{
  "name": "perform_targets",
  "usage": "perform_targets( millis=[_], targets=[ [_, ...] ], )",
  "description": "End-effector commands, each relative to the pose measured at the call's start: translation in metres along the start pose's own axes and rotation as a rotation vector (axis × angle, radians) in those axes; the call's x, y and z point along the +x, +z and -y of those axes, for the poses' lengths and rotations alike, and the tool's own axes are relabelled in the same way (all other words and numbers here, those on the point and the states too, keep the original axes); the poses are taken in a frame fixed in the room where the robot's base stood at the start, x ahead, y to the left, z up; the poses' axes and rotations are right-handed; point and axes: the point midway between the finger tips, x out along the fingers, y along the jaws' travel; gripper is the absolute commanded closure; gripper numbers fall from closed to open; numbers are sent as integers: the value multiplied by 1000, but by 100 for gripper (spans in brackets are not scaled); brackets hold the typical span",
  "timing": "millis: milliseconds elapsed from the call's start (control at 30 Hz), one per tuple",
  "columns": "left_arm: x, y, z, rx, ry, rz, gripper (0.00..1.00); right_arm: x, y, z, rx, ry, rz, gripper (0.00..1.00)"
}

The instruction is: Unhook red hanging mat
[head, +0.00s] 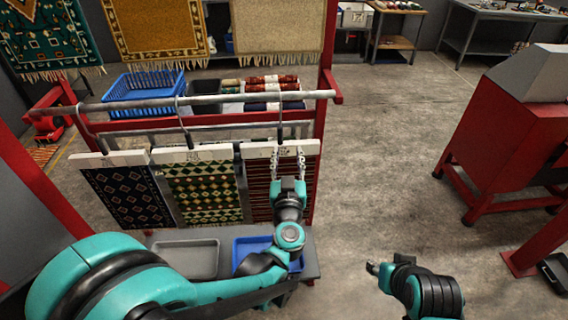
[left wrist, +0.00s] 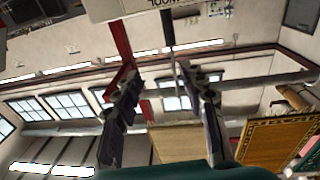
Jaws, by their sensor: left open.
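The red striped mat (head: 262,190) hangs at the right end of the rail (head: 200,101) from a white header board (head: 255,150) with a hook (head: 281,110). My left gripper (head: 288,158) is in front of that board, its two fingers apart and pointing up at it. In the left wrist view the open fingers (left wrist: 165,100) spread wide, with the lettered white board (left wrist: 150,8) at the top edge and a thin dark rod between them. Contact is unclear. My right gripper (head: 376,268) is low over the floor, away from the mats; its jaw state is unclear.
A green-and-cream mat (head: 203,190) and a dark blue mat (head: 125,195) hang to the left. Below are a grey tray (head: 187,258) and a blue tray (head: 246,248). A blue basket (head: 145,88) stands behind the rail. A red-framed machine (head: 510,150) stands right; the floor between is clear.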

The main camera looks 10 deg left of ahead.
Motion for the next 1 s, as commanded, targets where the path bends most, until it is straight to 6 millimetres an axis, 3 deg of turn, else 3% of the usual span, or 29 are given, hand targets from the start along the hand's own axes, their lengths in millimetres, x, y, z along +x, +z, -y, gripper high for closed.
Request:
perform_targets(
  millis=[100,200,1000],
  targets=[
    [-1,22,7,14,-70,44,59,0,0,0,0,0,0,60],
    [0,29,10,21,-91,60,59,0,0,0,0,0,0,60],
    [60,32,16,20,-92,59,59,-3,-2,0,0,0,0,60]
  ],
)
